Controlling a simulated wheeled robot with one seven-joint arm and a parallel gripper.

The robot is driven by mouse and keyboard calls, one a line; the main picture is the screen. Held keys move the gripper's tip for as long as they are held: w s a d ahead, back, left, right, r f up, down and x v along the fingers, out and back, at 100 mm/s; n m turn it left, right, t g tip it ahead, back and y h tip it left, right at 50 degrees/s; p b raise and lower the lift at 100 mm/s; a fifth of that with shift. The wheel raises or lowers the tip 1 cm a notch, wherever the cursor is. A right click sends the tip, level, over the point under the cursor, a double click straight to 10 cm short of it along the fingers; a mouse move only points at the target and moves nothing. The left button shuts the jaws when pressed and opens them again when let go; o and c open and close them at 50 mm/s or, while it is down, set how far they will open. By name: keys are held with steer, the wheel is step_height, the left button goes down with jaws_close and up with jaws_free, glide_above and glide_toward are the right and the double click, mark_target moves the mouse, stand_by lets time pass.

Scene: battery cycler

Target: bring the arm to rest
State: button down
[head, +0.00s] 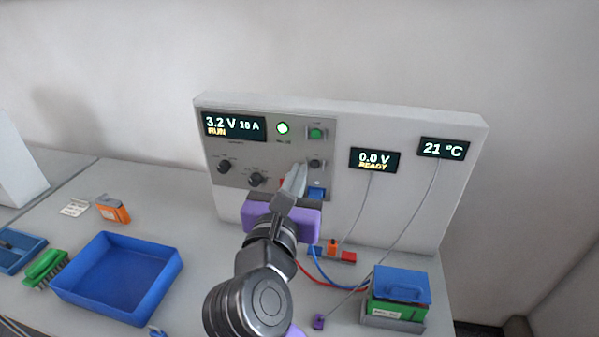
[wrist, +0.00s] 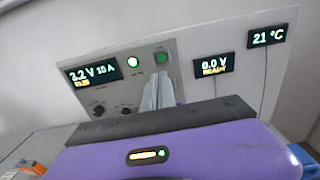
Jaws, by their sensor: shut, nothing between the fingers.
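My gripper (head: 293,180) has a purple body and pale fingers. It is shut and empty, held just in front of the lower right part of the cycler's control panel (head: 240,150). In the wrist view the shut fingers (wrist: 158,92) stand in front of the panel below the green button (wrist: 161,57). Whether they touch the panel I cannot tell. The main display (head: 234,127) reads 3.2 V, 10 A, RUN, and a round light (head: 282,128) glows green. My fingers and wrist hide part of the panel's lower right.
A green battery with a blue top (head: 400,292) stands at the right, with cables near it. Other displays read 0.0 V READY (head: 374,161) and 21 °C (head: 443,148).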

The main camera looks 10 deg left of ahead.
stand_by(0.5)
steer(key=s+a+r+m+t+y, duration=0.1)
steer(key=s+a+r+m+y, duration=0.15)
steer(key=a+m+y, duration=0.2)
steer(key=s+d+f+m+y, duration=0.3)
steer(key=s+d+f+m, duration=1.1)
steer(key=m, duration=0.5)
steer(key=s+d+f+m+g+h+b, duration=0.1)
steer(key=s+d+f+m+g+h, duration=0.1)
steer(key=s+d+f+m, duration=0.3)
steer(key=s+d+f+m+g+h+b, duration=0.1)
steer(key=s+d+f+m+h, duration=0.4)
steer(key=s+d, duration=0.9)
steer(key=s+m+g, duration=0.1)
steer(key=s+m, duration=0.1)
steer(key=s, duration=0.4)
steer(key=shift+s+d, duration=0.3)
steer(key=shift+s, duration=0.1)
